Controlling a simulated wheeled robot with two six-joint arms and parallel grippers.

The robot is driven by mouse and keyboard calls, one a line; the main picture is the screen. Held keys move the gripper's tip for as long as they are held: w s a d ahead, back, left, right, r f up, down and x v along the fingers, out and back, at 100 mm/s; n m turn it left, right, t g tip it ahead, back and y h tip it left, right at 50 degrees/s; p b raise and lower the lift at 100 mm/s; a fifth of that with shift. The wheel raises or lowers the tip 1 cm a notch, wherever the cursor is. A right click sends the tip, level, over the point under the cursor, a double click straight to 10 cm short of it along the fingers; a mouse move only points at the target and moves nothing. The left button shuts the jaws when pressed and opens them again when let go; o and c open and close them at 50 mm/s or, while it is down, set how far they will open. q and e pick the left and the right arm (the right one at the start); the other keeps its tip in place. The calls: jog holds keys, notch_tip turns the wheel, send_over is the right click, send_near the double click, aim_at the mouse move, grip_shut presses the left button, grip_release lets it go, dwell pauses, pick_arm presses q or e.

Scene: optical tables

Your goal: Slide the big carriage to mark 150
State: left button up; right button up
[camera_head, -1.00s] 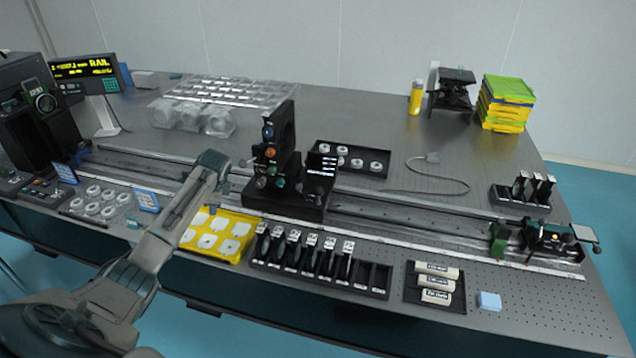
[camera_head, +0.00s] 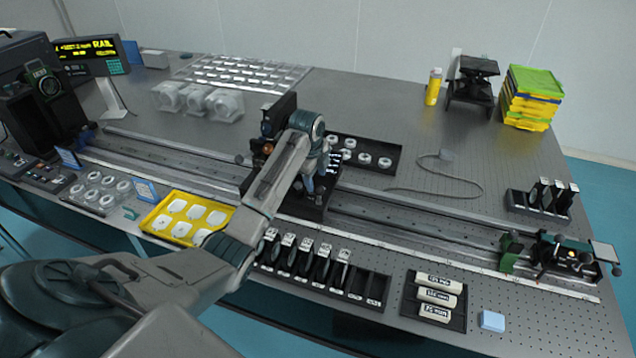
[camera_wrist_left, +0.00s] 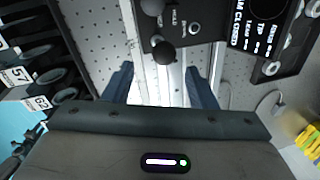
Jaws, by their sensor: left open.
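The big carriage (camera_head: 280,112) is a black block with an upright plate and knobs, seated on the long rail (camera_head: 400,225) near the middle of the table. My left gripper (camera_head: 313,180) is in front of it and hides much of its front and right side. In the left wrist view, my left gripper (camera_wrist_left: 160,85) is open with nothing between its fingers. The rail (camera_wrist_left: 157,85) runs below them. The carriage (camera_wrist_left: 208,25), with dark round knobs, is just beyond the fingertips. I cannot read a scale mark.
A smaller carriage with a green part (camera_head: 510,252) is at the rail's right end. A rack of filters (camera_head: 310,262) and a tray of white labelled blocks (camera_head: 433,300) stand in front of the rail. A tray of round parts (camera_head: 375,158) is behind. A display (camera_head: 88,48) stands far left.

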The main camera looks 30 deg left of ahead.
aim_at(319, 186)
pick_arm(q)
jog(key=f, duration=0.1)
jog(key=w+f, duration=0.1)
jog(key=f, duration=0.1)
jog(key=shift+w+f+p, duration=0.15)
jog(key=shift+f+p, duration=0.1)
jog(key=shift+p, duration=0.1)
notch_tip(319, 186, down, 2)
jog(key=shift+w, duration=0.15)
jog(key=shift+w+f, duration=0.1)
jog(key=c, duration=0.3)
grip_shut()
pick_arm(e)
jog(key=shift+w+r, duration=0.35)
jog(key=shift+r, duration=0.3)
